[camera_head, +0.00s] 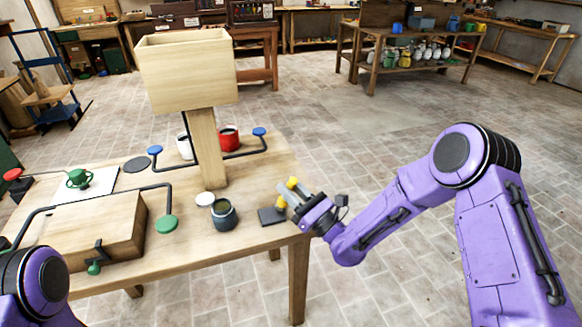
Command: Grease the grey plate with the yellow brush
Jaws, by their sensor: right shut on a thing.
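My right gripper (291,199) is at the right edge of the wooden table, shut on the yellow brush (293,183). Yellow parts of the brush show on both sides of the fingers; the fingers hide its middle, and I cannot make out its bristles. A dark grey square plate (268,217) lies flat on the table just left of and below the gripper; I cannot tell whether the brush touches it. A dark grey round disc (137,164) lies farther left. An open dark jar (223,214) stands left of the square plate. My left gripper is out of view.
A wooden hopper (188,75) on a post rises mid-table. A white lid (204,198), red can (229,139) and white can (185,146) stand nearby. A wooden block (92,232) and black bent rods with coloured pads (167,224) occupy the left.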

